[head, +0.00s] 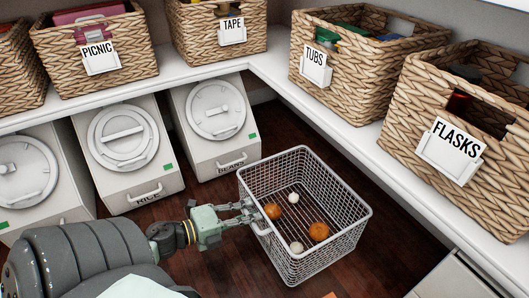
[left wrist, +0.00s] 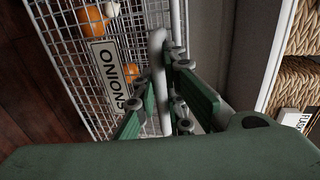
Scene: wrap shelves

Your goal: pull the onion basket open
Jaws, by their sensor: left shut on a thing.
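The onion basket (head: 335,240) is a grey wire basket standing out over the dark wooden floor in the head view. Orange-brown and white onions lie on its bottom. In the left wrist view its mesh front carries a label reading ONIONS (left wrist: 108,72). A pale handle bar (left wrist: 157,45) stands out from the front beside the label. My left gripper (head: 248,211) reaches the basket's left side from the left and is shut on this handle. The fingers (left wrist: 165,92) sit on both sides of the bar. My right gripper is in neither view.
White bins labelled RICE (head: 128,160) and BEANS (head: 215,130) stand left of and behind the basket. Wicker baskets labelled PICNIC, TAPE, TUBS and FLASKS (head: 450,130) stand on the white shelf (head: 330,125) above. Dark floor (head: 215,262) is bare in front of the basket.

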